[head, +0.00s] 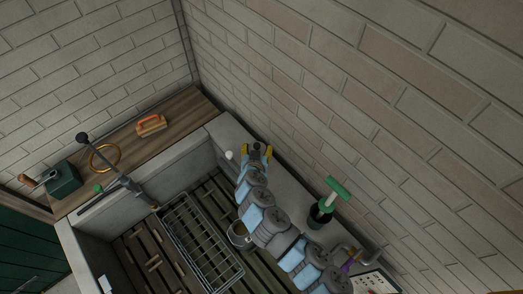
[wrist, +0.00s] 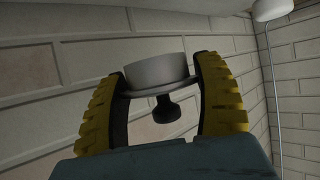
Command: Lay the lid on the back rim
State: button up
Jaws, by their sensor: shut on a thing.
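The lid (wrist: 158,72) shows in the wrist view as a pale grey disc with a deep round side and a black knob (wrist: 168,107) pointing toward my palm. My gripper (wrist: 161,88) has its two yellow ridged fingers shut on opposite sides of it. In the head view my gripper (head: 257,153) is over or near the far end of the grey rim (head: 226,130) along the wall; I cannot tell its height. The lid is small and mostly hidden there. A round metal vessel (head: 239,241) is in the trough, partly covered by my arm.
A wire rack (head: 193,242) lies over the slatted trough. A white knob-like thing (head: 229,155) is close left of my gripper. A green-handled tool in a dark pot (head: 319,215) stands on the right ledge. A brush (head: 151,125) and brass ring (head: 104,158) lie on the wooden counter.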

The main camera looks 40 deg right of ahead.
aim_at(262, 148)
jog(key=shift+w+d+f+p, duration=0.1)
jog(key=shift+w+d+f, duration=0.2)
jog(key=shift+d+f, duration=0.5)
jog(key=shift+w+d+f+p, duration=0.15)
jog(key=shift+w+d+f, duration=0.25)
jog(key=shift+f, duration=0.55)
jog(key=shift+w+d+f+p, duration=0.1)
jog(key=shift+w+d+f, duration=0.1)
jog(key=shift+d+f, duration=0.65)
jog(key=shift+a+f, duration=0.2)
jog(key=shift+f, duration=1.4)
jog(key=o, duration=1.2)
jog(key=shift+o, duration=0.2)
jog(key=shift+b+v, duration=0.45)
jog(key=shift+v, duration=5.5)
jog(key=shift+r, duration=0.15)
